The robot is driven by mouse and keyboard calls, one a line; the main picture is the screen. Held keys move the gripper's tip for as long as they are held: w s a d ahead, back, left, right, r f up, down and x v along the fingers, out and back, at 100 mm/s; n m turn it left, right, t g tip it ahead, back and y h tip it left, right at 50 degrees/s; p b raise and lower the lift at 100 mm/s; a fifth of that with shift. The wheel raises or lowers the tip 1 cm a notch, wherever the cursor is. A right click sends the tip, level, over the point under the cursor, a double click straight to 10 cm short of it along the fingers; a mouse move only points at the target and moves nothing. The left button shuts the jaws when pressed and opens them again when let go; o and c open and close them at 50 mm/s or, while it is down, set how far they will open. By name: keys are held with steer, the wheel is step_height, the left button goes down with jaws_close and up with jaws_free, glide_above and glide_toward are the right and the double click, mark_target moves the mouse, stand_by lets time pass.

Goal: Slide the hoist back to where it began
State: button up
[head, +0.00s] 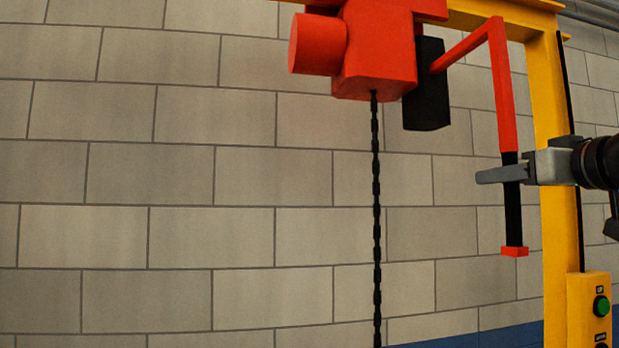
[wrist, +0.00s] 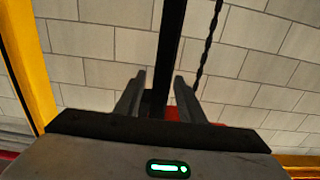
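The hoist (head: 372,50) is a red block with a red cylinder on its left side, hanging under a yellow beam at the top of the head view. A red bent arm (head: 503,90) runs from it to the right and down to a black grip (head: 513,218) with a red end. My gripper (head: 495,174) is at the upper part of this grip, coming from the right. In the wrist view the black grip (wrist: 170,45) stands between the two fingers (wrist: 158,90), with gaps showing on both sides. The gripper looks open around it.
A dark chain (head: 376,200) hangs from the hoist, left of my gripper; a black box (head: 428,85) is beside the hoist. A yellow post (head: 560,230) stands close behind my gripper, with a yellow button box (head: 588,315) at lower right. A block wall (head: 180,180) fills the back.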

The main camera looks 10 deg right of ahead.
steer(key=shift+w+a, duration=0.1)
steer(key=shift+w, duration=1.05)
jaws_close()
steer(key=w+d+p, duration=0.1)
steer(key=d+p, duration=0.4)
steer(key=d, duration=1.2)
steer(key=shift+r, duration=0.2)
steer(key=shift+d, duration=0.15)
